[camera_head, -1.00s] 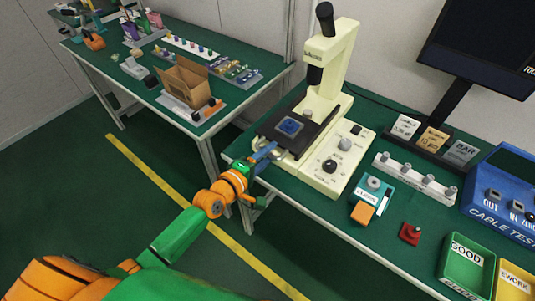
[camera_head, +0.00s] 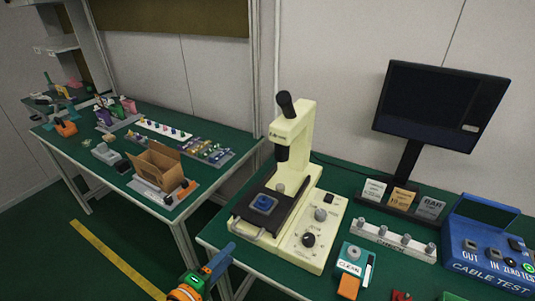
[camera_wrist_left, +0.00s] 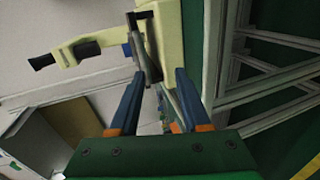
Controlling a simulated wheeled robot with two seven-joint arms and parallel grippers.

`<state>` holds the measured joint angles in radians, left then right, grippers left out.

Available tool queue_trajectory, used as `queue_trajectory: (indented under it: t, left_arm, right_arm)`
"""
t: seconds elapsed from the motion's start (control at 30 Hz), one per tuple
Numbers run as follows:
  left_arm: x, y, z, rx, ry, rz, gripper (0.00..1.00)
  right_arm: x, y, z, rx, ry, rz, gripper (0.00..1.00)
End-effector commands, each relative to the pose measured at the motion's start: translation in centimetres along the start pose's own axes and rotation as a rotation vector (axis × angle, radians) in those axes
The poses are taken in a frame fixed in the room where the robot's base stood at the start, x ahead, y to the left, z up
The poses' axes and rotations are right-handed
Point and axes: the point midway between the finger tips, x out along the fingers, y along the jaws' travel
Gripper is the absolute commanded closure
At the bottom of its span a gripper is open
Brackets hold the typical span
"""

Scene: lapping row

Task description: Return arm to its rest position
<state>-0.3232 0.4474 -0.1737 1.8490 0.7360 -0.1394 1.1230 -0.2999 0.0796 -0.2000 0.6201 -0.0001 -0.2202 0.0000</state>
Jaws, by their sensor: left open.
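My left gripper (camera_head: 217,264) shows at the bottom of the head view, in front of the near table edge and below the microscope. In the left wrist view its two blue fingers (camera_wrist_left: 158,80) stand apart with nothing between them. The cream microscope (camera_head: 290,205) stands on the right table, with a blue square piece (camera_head: 264,203) on its dark stage. The microscope also shows tilted beyond the fingertips in the left wrist view (camera_wrist_left: 172,45). Most of my left arm is outside the head view. My right gripper is not in view.
The right green table (camera_head: 335,210) holds a sensor rail (camera_head: 393,238), a teal CLEAN box (camera_head: 351,262), a blue cable tester (camera_head: 487,250) and a monitor (camera_head: 440,105). The left table holds an open cardboard box (camera_head: 160,166). Green floor lies left of my gripper.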

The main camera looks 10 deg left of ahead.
Motion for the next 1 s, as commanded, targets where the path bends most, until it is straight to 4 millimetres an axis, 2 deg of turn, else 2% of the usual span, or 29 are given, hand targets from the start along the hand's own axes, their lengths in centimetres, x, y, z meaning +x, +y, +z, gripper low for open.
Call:
queue_trajectory:
  t: [0.07,0.1,0.17,0.2,0.27,0.3,0.4,0.5,0.6,0.7,1.0]
  left_arm:
    - [-0.1,-5.3,-0.6,0.127,0.029,-0.128,0.53]
    - [-0.5,-9.2,-0.8,0.231,0.033,-0.227,0.53]
    - [-2.0,-15.5,-0.6,0.407,0.003,-0.393,0.53]
    - [-3.5,-19.4,0.0,0.523,-0.043,-0.500,0.53]
    - [-6.3,-25.0,1.4,0.688,-0.149,-0.651,0.53]
    - [-8.6,-28.3,2.6,0.791,-0.241,-0.739,0.53]
    - [-14.3,-34.3,5.9,1.002,-0.499,-0.888,0.53]
    - [-18.9,-37.5,8.6,1.139,-0.725,-0.951,0.53]
    - [-21.5,-38.8,10.1,1.207,-0.856,-0.967,0.53]
    - [-22.2,-39.1,10.5,1.229,-0.896,-0.968,0.53]
    - [-22.2,-39.1,10.4,1.227,-0.892,-0.969,0.53]
  right_arm:
    - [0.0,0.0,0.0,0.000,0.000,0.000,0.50]
    - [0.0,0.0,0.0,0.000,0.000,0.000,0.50]
    - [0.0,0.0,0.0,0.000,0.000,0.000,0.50]
    - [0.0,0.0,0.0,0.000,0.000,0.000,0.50]
    - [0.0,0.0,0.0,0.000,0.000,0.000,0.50]
    - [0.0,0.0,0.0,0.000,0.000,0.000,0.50]
    - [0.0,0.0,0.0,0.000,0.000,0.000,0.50]
    - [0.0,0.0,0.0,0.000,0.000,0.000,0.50]
    - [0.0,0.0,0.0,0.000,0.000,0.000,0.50]
    - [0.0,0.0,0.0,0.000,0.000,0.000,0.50]
    - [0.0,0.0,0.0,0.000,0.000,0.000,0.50]
